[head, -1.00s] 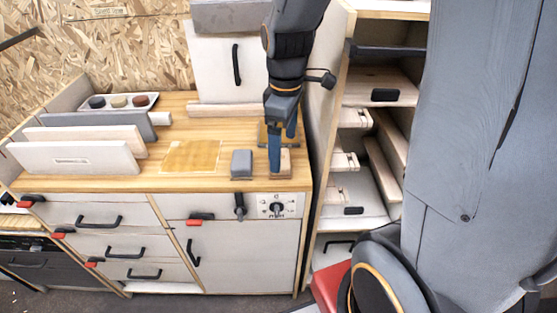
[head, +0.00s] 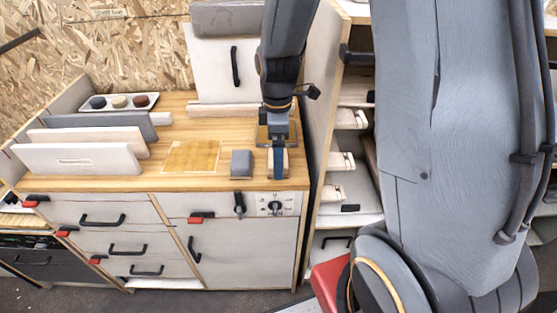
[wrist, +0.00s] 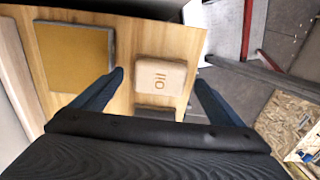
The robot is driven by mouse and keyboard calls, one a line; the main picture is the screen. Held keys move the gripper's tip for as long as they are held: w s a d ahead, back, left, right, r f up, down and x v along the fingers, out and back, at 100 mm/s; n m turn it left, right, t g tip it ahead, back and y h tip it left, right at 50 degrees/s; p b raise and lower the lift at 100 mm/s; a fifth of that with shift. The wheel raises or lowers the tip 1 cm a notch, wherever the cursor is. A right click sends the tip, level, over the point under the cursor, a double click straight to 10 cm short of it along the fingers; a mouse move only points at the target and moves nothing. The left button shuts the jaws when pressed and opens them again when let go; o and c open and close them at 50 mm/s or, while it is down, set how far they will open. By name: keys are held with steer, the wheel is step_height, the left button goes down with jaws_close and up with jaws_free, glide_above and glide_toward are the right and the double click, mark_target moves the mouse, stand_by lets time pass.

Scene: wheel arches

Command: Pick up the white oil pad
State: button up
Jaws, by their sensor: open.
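The white oil pad is a small pale block (wrist: 161,74) with the word "oil" on its face. In the wrist view it lies on the wooden worktop, ahead of and between my gripper's (wrist: 158,84) two open blue fingers, which do not touch it. In the head view my gripper (head: 278,172) points down over the right front of the worktop. There the pad is mostly hidden behind the fingers. A grey block (head: 241,163) sits just left of it in the head view, and a dark block (wrist: 155,113) shows beside the pad in the wrist view.
A yellow-topped square pad (wrist: 75,57) lies near the oil pad. A yellowish square (head: 192,156) lies mid-worktop. Upright boards (head: 82,158) and a tray of round pieces (head: 119,103) stand at left. A shelf side panel (head: 322,110) rises close to the right.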

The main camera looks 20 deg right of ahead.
steer(key=shift+f, duration=1)
steer(key=shift+c, duration=0.4)
steer(key=c, duration=1.2)
steer(key=shift+r, duration=0.15)
step_height(320, 180, up, 28)
steer(key=b, duration=0.4)
steer(key=shift+b, duration=0.3)
steer(key=o, duration=0.5)
steer(key=shift+c, duration=1.2)
